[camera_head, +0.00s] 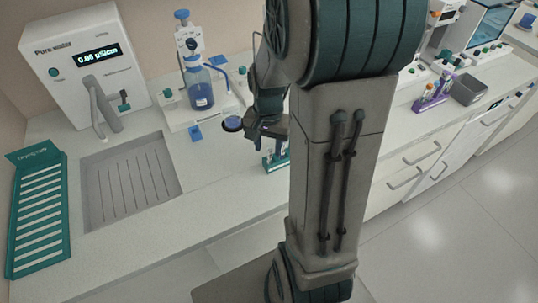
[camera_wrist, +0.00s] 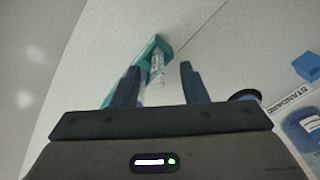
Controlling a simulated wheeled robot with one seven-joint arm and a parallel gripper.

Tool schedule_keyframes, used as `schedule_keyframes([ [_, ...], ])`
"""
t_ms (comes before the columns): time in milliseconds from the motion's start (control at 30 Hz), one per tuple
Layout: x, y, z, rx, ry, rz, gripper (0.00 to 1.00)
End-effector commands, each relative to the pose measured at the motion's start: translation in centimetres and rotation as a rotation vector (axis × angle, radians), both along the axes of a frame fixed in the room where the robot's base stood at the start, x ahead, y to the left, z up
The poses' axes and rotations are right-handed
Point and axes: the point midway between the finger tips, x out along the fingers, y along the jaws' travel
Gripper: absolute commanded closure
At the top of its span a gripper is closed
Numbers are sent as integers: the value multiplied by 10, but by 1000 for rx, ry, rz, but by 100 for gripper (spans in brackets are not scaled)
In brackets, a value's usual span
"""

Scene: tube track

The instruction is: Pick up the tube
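A clear tube (camera_wrist: 157,64) shows in the wrist view in a teal rack (camera_wrist: 154,43), ahead of my gripper (camera_wrist: 161,78). The two dark fingers are spread apart, with the tube in the gap nearer the left finger; I cannot tell how far beyond the fingertips it is. Nothing is held between the fingers. In the head view my gripper (camera_head: 262,128) is above the counter, over the rack (camera_head: 277,156) near the counter's front edge. My arm hides part of the rack, and the tube cannot be made out clearly there.
A blue-capped bottle (camera_head: 201,90) stands on a white tray behind my gripper. A round dark-rimmed vessel (camera_head: 232,122) is close to the gripper's left. A sink (camera_head: 130,180) and water unit (camera_head: 85,65) are at left. A purple tube rack (camera_head: 432,95) stands at right.

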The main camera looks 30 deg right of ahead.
Motion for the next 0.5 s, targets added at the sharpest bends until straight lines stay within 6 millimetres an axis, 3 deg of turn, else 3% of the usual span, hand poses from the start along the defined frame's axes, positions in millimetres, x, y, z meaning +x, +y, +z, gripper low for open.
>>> schedule_keyframes([
  [233, -1, -4, -29, 1, 4, -1, 61],
  [500, 0, -4, -34, 0, 1, -1, 61],
])
